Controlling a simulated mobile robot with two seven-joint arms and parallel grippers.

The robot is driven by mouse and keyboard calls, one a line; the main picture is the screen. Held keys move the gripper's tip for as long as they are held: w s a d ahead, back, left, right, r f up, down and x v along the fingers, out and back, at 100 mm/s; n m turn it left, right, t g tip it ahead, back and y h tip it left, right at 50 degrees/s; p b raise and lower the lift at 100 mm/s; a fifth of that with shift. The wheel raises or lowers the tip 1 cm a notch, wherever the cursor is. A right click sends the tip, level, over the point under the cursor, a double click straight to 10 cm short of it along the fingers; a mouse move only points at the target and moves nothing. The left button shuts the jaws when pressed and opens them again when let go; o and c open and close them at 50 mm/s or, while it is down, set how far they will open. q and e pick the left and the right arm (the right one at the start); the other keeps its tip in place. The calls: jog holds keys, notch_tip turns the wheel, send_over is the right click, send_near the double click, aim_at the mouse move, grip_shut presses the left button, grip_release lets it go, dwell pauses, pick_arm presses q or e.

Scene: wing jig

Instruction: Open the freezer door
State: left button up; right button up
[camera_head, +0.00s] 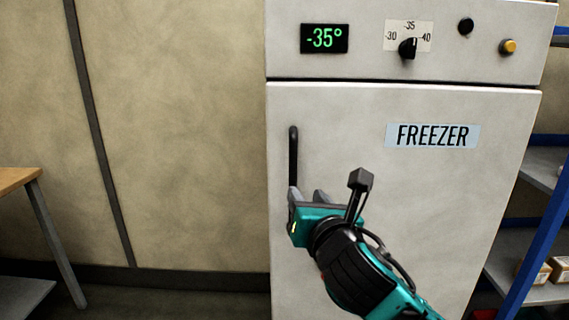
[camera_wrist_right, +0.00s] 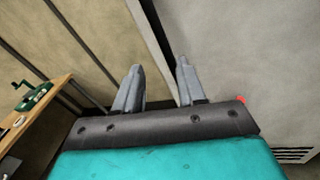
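The freezer door (camera_head: 400,190) is white, carries a FREEZER label and looks shut against its frame. Its black vertical handle (camera_head: 293,150) is near the door's left edge; the lower part is hidden behind my right gripper. My right gripper (camera_head: 306,194) is at the lower part of the handle in the head view. In the right wrist view its two grey fingers (camera_wrist_right: 157,72) stand apart, with a dark strip showing between and beyond them. I cannot tell whether that strip is the handle or the freezer's edge, or whether the fingers touch anything. My left gripper is out of view.
Above the door is a panel with a -35° display (camera_head: 324,38), a dial (camera_head: 408,48) and an orange button (camera_head: 509,46). A wooden table (camera_head: 18,180) stands at the left. A blue-framed shelf (camera_head: 540,240) with boxes is close on the right.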

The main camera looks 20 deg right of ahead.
aim_at(294, 158)
jog(key=w+r, duration=0.1)
jog(key=w, duration=0.3)
jog(key=w+r+n, duration=0.1)
jog(key=w, duration=0.3)
jog(key=w+d+r+n, duration=0.1)
jog(key=w, duration=0.3)
jog(key=shift+w+r+t+h+b, duration=0.1)
jog(key=shift+w+t+h+b, duration=0.05)
jog(key=shift+t+h+b, duration=0.2)
grip_shut()
